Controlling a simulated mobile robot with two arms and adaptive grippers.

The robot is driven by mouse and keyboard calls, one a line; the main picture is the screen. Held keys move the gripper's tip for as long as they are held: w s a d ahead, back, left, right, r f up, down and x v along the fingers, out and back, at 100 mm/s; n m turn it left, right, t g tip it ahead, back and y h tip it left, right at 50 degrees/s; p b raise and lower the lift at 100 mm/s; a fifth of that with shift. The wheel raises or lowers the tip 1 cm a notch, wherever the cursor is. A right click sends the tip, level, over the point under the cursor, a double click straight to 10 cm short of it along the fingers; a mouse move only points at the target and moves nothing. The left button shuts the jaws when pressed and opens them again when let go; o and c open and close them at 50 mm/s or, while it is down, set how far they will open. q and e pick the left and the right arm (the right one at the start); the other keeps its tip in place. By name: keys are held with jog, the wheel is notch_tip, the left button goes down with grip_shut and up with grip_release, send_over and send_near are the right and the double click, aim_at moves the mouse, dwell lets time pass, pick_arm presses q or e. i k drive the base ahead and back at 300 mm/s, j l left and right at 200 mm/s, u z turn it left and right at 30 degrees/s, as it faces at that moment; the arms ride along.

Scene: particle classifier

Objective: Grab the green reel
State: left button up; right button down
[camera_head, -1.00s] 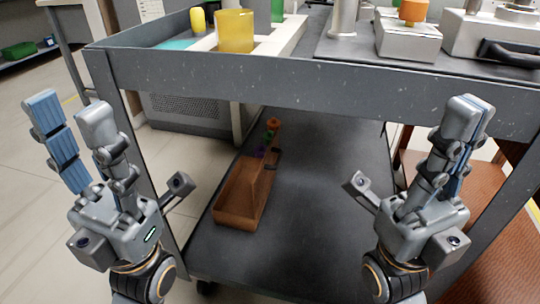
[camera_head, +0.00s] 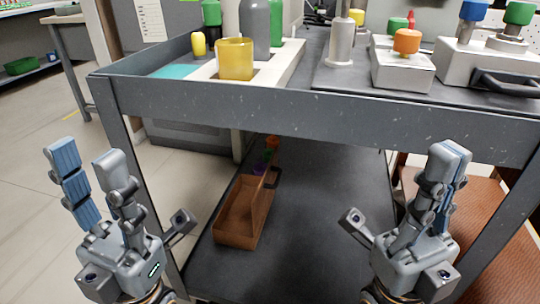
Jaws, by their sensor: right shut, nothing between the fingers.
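A small green round piece (camera_head: 268,155), which may be the green reel, sits between an orange one (camera_head: 272,142) and a purple one (camera_head: 259,168) at the far end of a brown handled box (camera_head: 235,239) on the cart's lower shelf. They are small and dim, and the box wall partly hides them. My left gripper (camera_head: 85,152) is open and empty at the left, in front of the cart, its fingers pointing up. My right gripper (camera_head: 450,150) is shut and empty at the right, also pointing up. Both are well apart from the box.
The grey cart's top edge (camera_head: 300,108) spans the view above the shelf (camera_head: 320,220). On top stand a yellow cup (camera_head: 235,60), green-capped bottles (camera_head: 277,22) and metal devices with coloured knobs (camera_head: 407,41). The shelf is clear right of the box. A brown chair (camera_head: 486,205) stands right.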

aim_at(268, 153)
jog(key=j+u, duration=0.25)
jog(key=u, duration=0.2)
jog(key=i+j+u, duration=0.35)
jog(key=j, duration=0.3)
jog(key=i+j+u, duration=0.35)
jog(key=j, duration=0.25)
jog(key=i+j+u, duration=0.3)
jog(key=i+j+z, duration=0.25)
jog(key=i, duration=0.25)
jog(key=i+j+z, duration=0.25)
jog(key=i, duration=0.25)
jog(key=i+l+z, duration=0.1)
jog(key=i+z, duration=0.15)
jog(key=z, duration=0.15)
jog(key=i+z, duration=0.25)
jog(key=z, duration=0.15)
jog(key=i+z, duration=0.25)
jog(key=z, duration=0.15)
jog(key=i+j+z, duration=0.15)
jog(key=z, duration=0.25)
jog(key=i+j+z, duration=0.25)
jog(key=z, duration=0.15)
jog(key=i+j+z, duration=0.1)
jog(key=i+z, duration=0.35)
jog(key=i+j+z, duration=0.25)
jog(key=z, duration=0.2)
jog(key=i+j+z, duration=0.7)
jog(key=j+z, duration=0.15)
jog(key=i+j+z, duration=0.1)
jog(key=i+j, duration=0.15)
